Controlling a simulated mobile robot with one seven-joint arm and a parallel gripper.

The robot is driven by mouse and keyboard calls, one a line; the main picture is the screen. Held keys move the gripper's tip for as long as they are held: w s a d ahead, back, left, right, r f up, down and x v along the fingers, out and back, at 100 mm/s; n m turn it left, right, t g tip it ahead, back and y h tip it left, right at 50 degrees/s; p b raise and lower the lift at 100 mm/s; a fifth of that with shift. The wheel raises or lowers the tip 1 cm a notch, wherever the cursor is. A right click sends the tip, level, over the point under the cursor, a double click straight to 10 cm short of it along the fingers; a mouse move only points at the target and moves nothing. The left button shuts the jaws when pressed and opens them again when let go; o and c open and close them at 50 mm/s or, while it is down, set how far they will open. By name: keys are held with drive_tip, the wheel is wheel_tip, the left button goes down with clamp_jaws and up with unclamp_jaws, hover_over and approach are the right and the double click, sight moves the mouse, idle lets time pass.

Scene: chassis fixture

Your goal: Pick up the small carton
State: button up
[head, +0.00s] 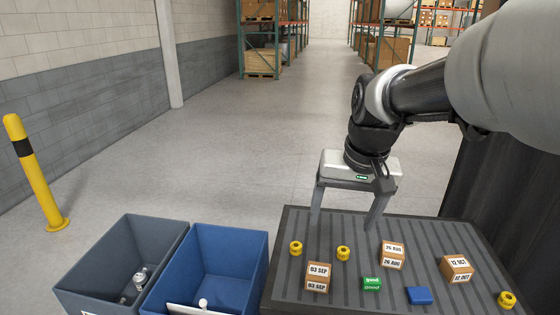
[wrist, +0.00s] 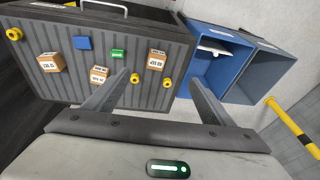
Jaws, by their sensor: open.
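Three small brown cartons with white date labels sit on the grey ribbed tray: one reads 03 SEP (head: 317,277), one 26 AUG (head: 392,256), one 12 OCT (head: 456,268). The wrist view shows the 03 SEP carton (wrist: 156,60) between the finger lines, the 26 AUG carton (wrist: 98,75) just left of the left finger, and the 12 OCT carton (wrist: 52,62) farther left. My gripper (head: 343,226) is open and empty, fingers pointing down above the tray's far edge. It touches no carton.
Yellow ring-like parts (head: 343,253), a green block (head: 372,284) and a blue block (head: 420,295) share the ribbed tray (head: 285,222). A blue bin (head: 235,245) and a grey bin (head: 150,235) stand to the left, holding a few items. A yellow post (head: 35,175) stands farther left.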

drive_tip(key=w+f+g, duration=0.2)
drive_tip(key=w+f, duration=0.4)
drive_tip(key=w, duration=0.2)
drive_tip(key=m+g, duration=0.1)
hover_over(319, 271)
drive_tip(key=shift+h, duration=0.3)
drive_tip(key=f, duration=2)
drive_tip(key=shift+w+d+f, duration=0.1)
drive_tip(key=shift+d+f, duration=0.2)
drive_tip(key=shift+d, duration=0.05)
drive_tip(key=shift+a+f+p, duration=0.2)
drive_tip(key=shift+f, duration=1.35)
drive_tip(key=shift+a+f+p, duration=0.15)
drive_tip(key=shift+a+f, duration=0.05)
drive_tip(key=shift+f, duration=1.3)
drive_tip(key=shift+c, duration=0.3)
drive_tip(key=c, duration=1.3)
